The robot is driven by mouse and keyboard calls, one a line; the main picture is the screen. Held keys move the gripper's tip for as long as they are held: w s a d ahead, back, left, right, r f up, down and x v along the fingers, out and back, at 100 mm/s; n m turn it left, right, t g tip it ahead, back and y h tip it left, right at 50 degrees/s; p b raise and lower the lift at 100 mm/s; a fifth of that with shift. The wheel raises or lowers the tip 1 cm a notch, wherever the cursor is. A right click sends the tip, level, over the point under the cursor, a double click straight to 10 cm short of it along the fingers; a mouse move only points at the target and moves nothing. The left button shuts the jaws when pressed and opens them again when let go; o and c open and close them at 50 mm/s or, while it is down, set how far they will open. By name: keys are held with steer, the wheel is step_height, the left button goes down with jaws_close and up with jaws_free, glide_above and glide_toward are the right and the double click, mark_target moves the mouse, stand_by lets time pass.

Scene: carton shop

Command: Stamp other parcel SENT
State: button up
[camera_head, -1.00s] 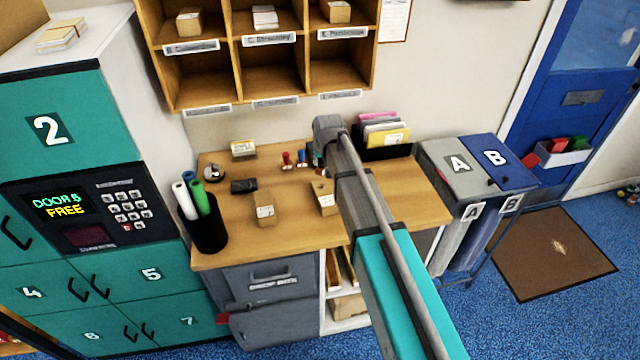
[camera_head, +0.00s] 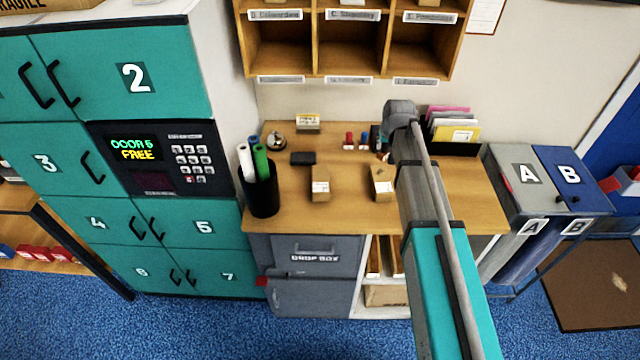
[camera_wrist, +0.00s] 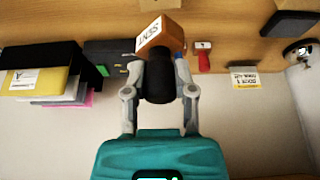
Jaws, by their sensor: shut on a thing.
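In the wrist view my gripper (camera_wrist: 158,76) is shut on the black handle of a stamp (camera_wrist: 160,36) with an orange-brown block labelled SENT. In the head view my arm hides most of the gripper, above the back right of the desk. Two small brown parcels stand on the desk: a left parcel (camera_head: 320,186) and a right parcel (camera_head: 383,183), close in front of my gripper. I cannot tell whether either carries a stamp mark. A red-handled stamp (camera_head: 349,139) and a blue one (camera_head: 364,139) stand behind them; the red one also shows in the wrist view (camera_wrist: 203,57).
A file rack (camera_head: 452,148) is right of my arm. The desk front is clear.

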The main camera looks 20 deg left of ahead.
steer(key=shift+o, duration=1.1)
steer(key=shift+c, duration=1.1)
steer(key=shift+f+b, duration=1.1)
steer(key=shift+r, duration=0.1)
